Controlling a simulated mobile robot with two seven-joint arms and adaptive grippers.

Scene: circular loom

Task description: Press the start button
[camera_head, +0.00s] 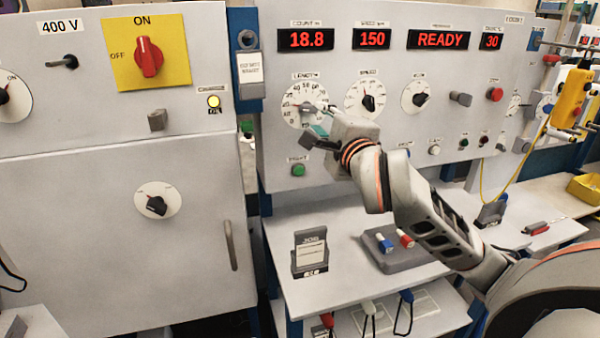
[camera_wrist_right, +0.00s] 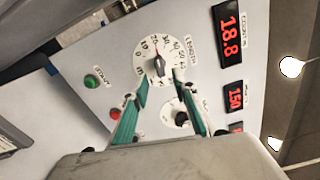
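The green start button (camera_head: 298,170) sits low on the left of the grey control panel (camera_head: 283,120). In the right wrist view, the green button (camera_wrist_right: 93,81) is at the left beside a small label, clear of my fingers. My right gripper (camera_head: 314,122) is in front of the panel near the LENGTH dial, above and slightly right of the button. In the wrist view, the two teal fingers of my right gripper (camera_wrist_right: 160,80) are spread apart with nothing held, and the dial (camera_wrist_right: 160,62) shows between and beyond their tips. My left gripper is not in view.
Red displays, including READY (camera_head: 443,39), line the panel's top. A red button (camera_wrist_right: 116,114) lies near one finger in the wrist view. Below, a shelf carries a job card stand (camera_head: 310,252) and a grey block (camera_head: 398,258). A cabinet (camera_head: 110,225) stands left.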

